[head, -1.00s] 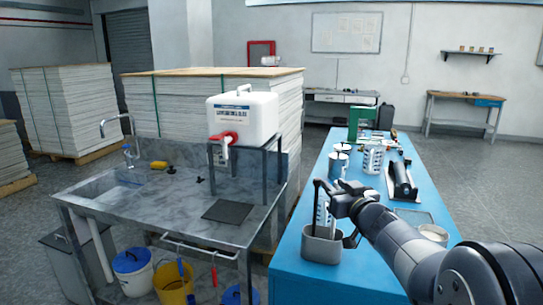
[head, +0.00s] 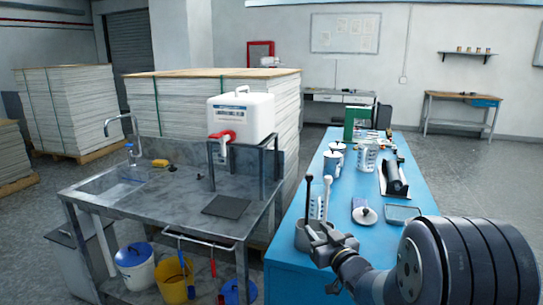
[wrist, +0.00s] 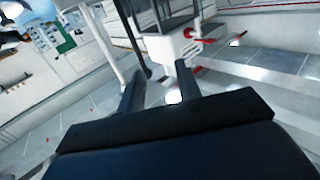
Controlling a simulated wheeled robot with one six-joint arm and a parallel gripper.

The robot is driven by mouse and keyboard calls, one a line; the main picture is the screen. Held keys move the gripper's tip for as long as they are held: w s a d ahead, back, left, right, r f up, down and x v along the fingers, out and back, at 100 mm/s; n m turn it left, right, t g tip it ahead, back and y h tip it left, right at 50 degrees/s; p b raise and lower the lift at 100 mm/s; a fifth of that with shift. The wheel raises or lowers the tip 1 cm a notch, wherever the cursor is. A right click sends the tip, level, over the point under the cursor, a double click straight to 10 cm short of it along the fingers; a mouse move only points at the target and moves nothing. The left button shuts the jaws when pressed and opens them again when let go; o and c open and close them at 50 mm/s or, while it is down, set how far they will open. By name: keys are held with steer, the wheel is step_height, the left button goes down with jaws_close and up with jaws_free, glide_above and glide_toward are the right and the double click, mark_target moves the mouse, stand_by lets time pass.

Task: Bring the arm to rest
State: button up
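My gripper (head: 318,238) is low at the near left part of the blue table, beside a grey holder (head: 301,240) that it partly covers. In the wrist view my gripper (wrist: 158,84) has its two dark fingers apart, with nothing seen held between them. A black-knobbed stick (head: 307,196) and a white-knobbed stick (head: 326,200) stand upright at the holder. In the wrist view a dark rod (wrist: 132,35) passes close beyond the fingertips. Whether the gripper touches the holder cannot be told.
A steel sink bench (head: 180,205) with a white canister (head: 242,118) stands left. Floor right of the table is clear.

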steer(key=s+f+m+h+p, duration=0.1)
steer(key=s+f+h, duration=0.1)
steer(key=s+f, duration=0.3)
step_height(320, 180, down, 5)
steer(key=shift+s+d+r+m+t+h, duration=0.2)
steer(key=shift+s+m+t+h, duration=0.1)
steer(key=shift+m+h, duration=0.1)
steer(key=shift+r, duration=0.1)
